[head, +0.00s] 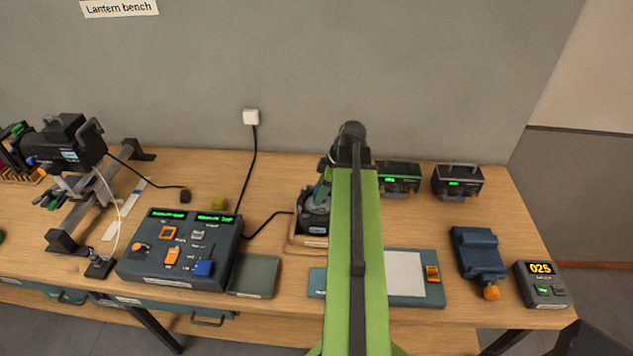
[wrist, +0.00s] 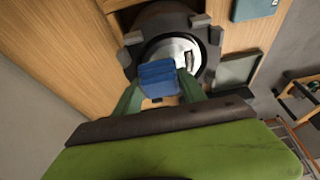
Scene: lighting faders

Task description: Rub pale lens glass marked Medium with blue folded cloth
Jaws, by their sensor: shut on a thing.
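My gripper (wrist: 160,88) is shut on the blue folded cloth (wrist: 158,77), held between two green fingers in the wrist view. Beyond the cloth is a round dark lens housing (wrist: 141,58) with pale glass (wrist: 170,47) inside its ring. The cloth overlaps the lower part of the glass in this view; I cannot tell whether they touch. In the head view the dark housing (head: 314,218) stands on a wooden base, partly hidden by my green arm. Its small label is unreadable. The cloth cannot be made out there.
A control box (head: 178,247) with faders and a dark green-grey pad (head: 254,276) lie left of the housing. Two dark units with green displays (head: 400,178) (head: 457,182) stand behind right. A blue clamp-like device (head: 477,252) and a 025 counter (head: 542,284) sit at the right.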

